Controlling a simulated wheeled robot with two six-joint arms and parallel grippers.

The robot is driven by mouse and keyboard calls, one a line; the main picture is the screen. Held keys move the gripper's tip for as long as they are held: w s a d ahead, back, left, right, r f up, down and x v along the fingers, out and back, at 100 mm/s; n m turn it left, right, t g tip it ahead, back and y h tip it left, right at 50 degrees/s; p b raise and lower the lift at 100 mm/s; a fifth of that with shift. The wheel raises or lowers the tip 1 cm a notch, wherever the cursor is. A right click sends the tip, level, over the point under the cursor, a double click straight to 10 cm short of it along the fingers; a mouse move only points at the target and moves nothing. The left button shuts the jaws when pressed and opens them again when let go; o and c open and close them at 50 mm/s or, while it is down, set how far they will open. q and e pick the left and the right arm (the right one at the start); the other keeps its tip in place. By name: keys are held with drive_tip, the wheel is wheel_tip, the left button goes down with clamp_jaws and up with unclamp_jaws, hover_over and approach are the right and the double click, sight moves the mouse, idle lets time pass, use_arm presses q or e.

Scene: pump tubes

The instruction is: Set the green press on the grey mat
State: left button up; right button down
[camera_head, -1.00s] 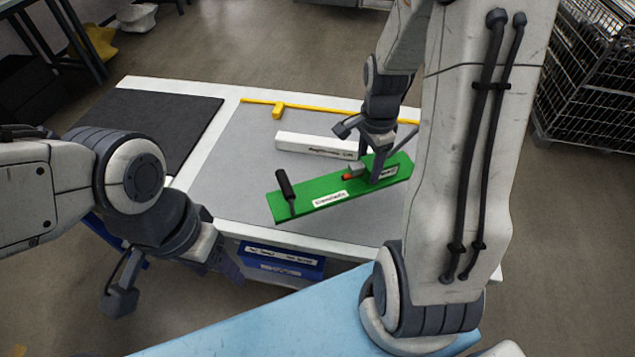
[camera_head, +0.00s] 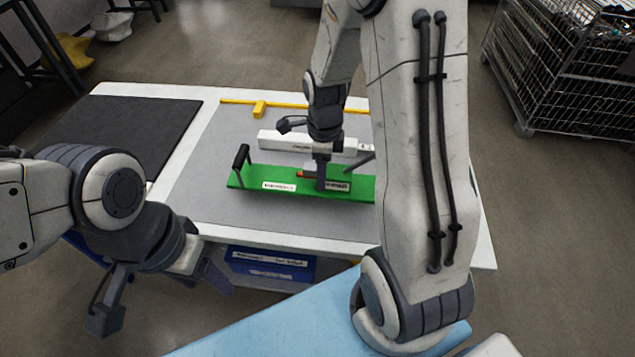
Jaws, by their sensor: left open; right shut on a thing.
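The green press (camera_head: 245,180) is a long green board with a black upright handle at its left end and white labels. It lies roughly parallel to the table's edges, over the light grey mat (camera_head: 200,190). I cannot tell whether its underside touches the mat. My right gripper (camera_head: 321,182) reaches down from above and is shut on the press right of its middle. The press's right end is hidden behind my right arm. My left gripper (camera_head: 160,296) is open and empty, in front of the table's near left edge, apart from the press.
A white labelled box (camera_head: 272,138) lies just behind the press. A yellow bar (camera_head: 259,109) runs along the mat's far side. A dark mat (camera_head: 120,125) covers the table's left part. Blue bins (camera_head: 270,264) sit below the near edge. A wire cage (camera_head: 570,75) stands right.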

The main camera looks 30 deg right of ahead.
sight(301, 172)
drive_tip(key=shift+w+a+f, duration=0.35)
drive_tip(key=shift+w+a, duration=0.05)
drive_tip(key=shift+a, duration=0.05)
drive_tip(key=shift+f, duration=1.95)
drive_tip(key=shift+f, duration=0.2)
drive_tip(key=shift+c, duration=0.6)
unclamp_jaws()
